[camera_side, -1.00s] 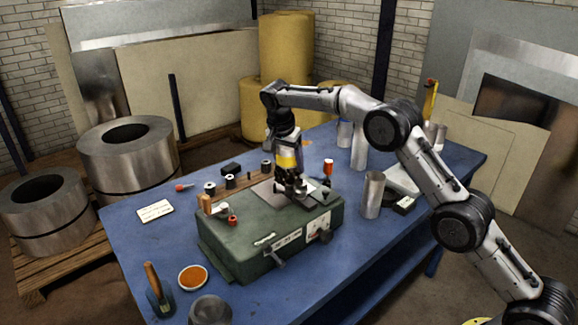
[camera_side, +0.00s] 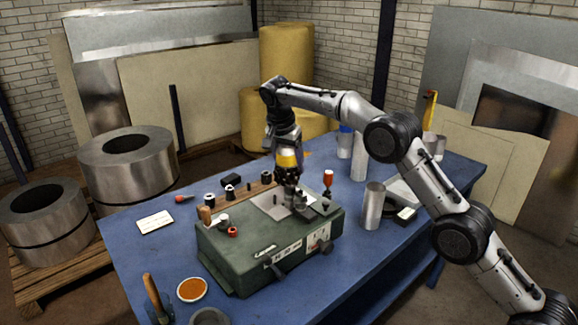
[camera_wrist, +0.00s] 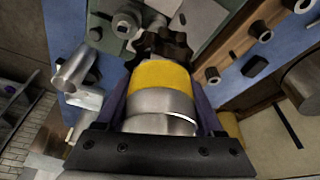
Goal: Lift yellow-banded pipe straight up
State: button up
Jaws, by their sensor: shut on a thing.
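The yellow-banded pipe (camera_side: 288,160) is upright above the green machine (camera_side: 262,248) in the side view. My gripper (camera_wrist: 160,102) is shut on it, with a dark finger on each side. In the wrist view the yellow band (camera_wrist: 160,77) and bare silver metal show between the fingers. A dark toothed rim (camera_wrist: 165,44) shows just past the band. The pipe's lower end is hidden, so I cannot tell whether it touches the machine.
Small rollers (camera_side: 230,192) line a wooden strip behind the machine. Bare metal cylinders (camera_side: 374,206) stand farther right. An orange dish (camera_side: 192,289) lies at the front left. The left of the blue table (camera_side: 150,255) is mostly clear.

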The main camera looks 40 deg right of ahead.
jog(key=shift+r, duration=0.5)
jog(key=shift+r, duration=0.45)
dwell(0.4)
